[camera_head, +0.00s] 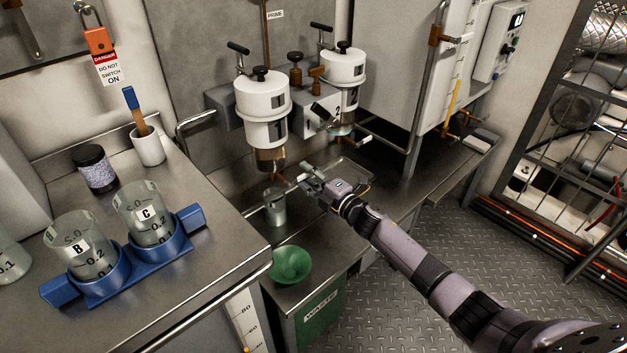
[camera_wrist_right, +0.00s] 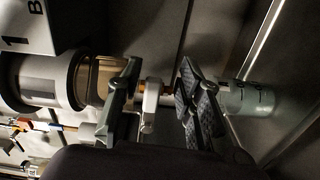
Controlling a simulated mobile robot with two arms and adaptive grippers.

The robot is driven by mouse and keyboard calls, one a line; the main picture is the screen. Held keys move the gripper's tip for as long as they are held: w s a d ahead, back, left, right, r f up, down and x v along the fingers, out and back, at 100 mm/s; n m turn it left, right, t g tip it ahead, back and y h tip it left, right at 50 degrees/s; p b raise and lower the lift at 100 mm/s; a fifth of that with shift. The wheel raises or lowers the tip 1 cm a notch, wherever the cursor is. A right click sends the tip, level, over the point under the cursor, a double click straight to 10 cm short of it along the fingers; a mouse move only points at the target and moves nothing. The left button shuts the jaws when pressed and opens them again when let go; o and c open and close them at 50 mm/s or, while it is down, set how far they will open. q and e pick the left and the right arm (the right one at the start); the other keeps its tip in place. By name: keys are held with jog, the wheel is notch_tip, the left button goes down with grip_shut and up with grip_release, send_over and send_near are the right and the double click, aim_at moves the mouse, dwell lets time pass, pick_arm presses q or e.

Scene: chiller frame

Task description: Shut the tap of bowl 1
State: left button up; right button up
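Bowl 1 (camera_head: 270,158) is the amber bowl under the white housing marked 1 (camera_head: 262,105). In the right wrist view the bowl (camera_wrist_right: 102,78) lies at left. Its tap (camera_head: 278,176) is small, at the bowl's bottom. In the right wrist view the tap (camera_wrist_right: 150,100) shows a pale handle and coppery stem between my fingers. My right gripper (camera_head: 307,180) is open beside the tap; its fingers (camera_wrist_right: 160,95) stand apart on either side of it. I cannot tell whether they touch it. A clear beaker (camera_head: 275,208) stands below the tap. My left gripper is out of view.
Unit 2 (camera_head: 343,68) stands right of unit 1. A green funnel (camera_head: 291,264) sits on the waste bin (camera_head: 321,313) in front. A blue rack (camera_head: 120,284) with beakers B and C is on the left bench. A rail (camera_head: 190,122) runs by the bench's back.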

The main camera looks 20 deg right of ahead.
jog(key=v, duration=1.2)
jog(key=shift+f, duration=0.1)
jog(key=s+a+f+m+g+h, duration=0.25)
jog(key=s+f+m+g, duration=0.25)
jog(key=s+f+m, duration=0.5)
jog(key=s+a+f+m+g+h, duration=0.2)
jog(key=s+f+m+g+h, duration=0.3)
jog(key=s+f, duration=0.8)
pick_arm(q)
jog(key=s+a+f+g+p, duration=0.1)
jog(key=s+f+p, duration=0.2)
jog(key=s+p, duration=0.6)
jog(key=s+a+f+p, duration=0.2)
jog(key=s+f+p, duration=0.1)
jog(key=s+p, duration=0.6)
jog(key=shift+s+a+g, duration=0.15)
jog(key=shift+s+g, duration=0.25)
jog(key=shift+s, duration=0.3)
pick_arm(e)
jog(key=s+f+m+g, duration=0.1)
jog(key=s+f+g, duration=0.2)
jog(key=s, duration=1.1)
jog(key=s+a+f+m+g+y, duration=0.1)
jog(key=s+f, duration=0.6)
jog(key=s, duration=0.7)
jog(key=shift+s+a+f+m+g, duration=0.15)
jog(key=shift+s+f+m+g, duration=0.1)
jog(key=shift+m+g, duration=0.65)
